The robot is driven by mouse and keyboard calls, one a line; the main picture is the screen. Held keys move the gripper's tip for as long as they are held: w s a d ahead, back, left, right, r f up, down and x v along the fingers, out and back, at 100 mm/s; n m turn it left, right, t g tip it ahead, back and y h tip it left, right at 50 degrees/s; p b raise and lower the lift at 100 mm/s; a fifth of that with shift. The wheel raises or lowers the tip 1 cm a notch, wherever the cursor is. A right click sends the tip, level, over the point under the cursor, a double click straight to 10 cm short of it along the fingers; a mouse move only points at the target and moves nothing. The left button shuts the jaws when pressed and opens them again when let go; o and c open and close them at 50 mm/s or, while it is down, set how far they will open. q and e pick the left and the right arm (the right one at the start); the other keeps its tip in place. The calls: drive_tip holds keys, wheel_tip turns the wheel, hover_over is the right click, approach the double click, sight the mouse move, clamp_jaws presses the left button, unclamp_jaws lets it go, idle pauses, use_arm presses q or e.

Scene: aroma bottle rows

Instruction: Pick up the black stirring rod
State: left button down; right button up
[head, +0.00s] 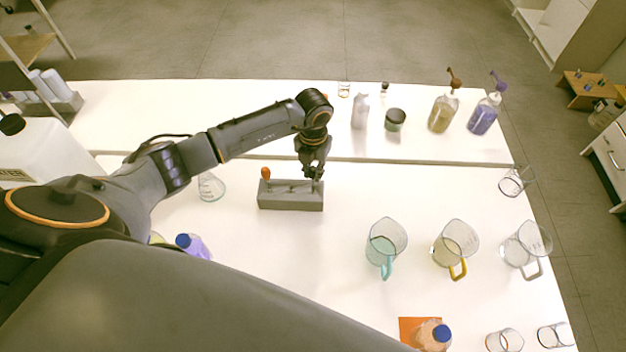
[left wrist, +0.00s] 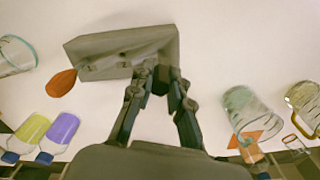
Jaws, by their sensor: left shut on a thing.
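A grey holder block (head: 290,202) lies on the white table in the head view, and it also shows in the left wrist view (left wrist: 103,46). My left gripper (head: 314,175) is at the right end of this block, pointing down. In the left wrist view, my left gripper (left wrist: 161,78) is shut on a small dark piece, the black stirring rod (left wrist: 160,83), mostly hidden between the fingers. I cannot tell whether the rod is still in the block. An orange-headed tool (head: 265,173) stands at the block's left end. My right gripper is not in view.
A flask (head: 211,187) stands left of the block. A teal-handled beaker (head: 384,247), a yellow-handled beaker (head: 454,243) and a clear beaker (head: 527,245) stand to the right. Pump bottles (head: 443,113) are at the back. The table in front of the block is clear.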

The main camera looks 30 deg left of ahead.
use_arm(q)
drive_tip(key=shift+r, duration=0.25)
wheel_tip(320, 180, up, 8)
drive_tip(key=b, duration=0.3)
drive_tip(key=shift+r, duration=0.8)
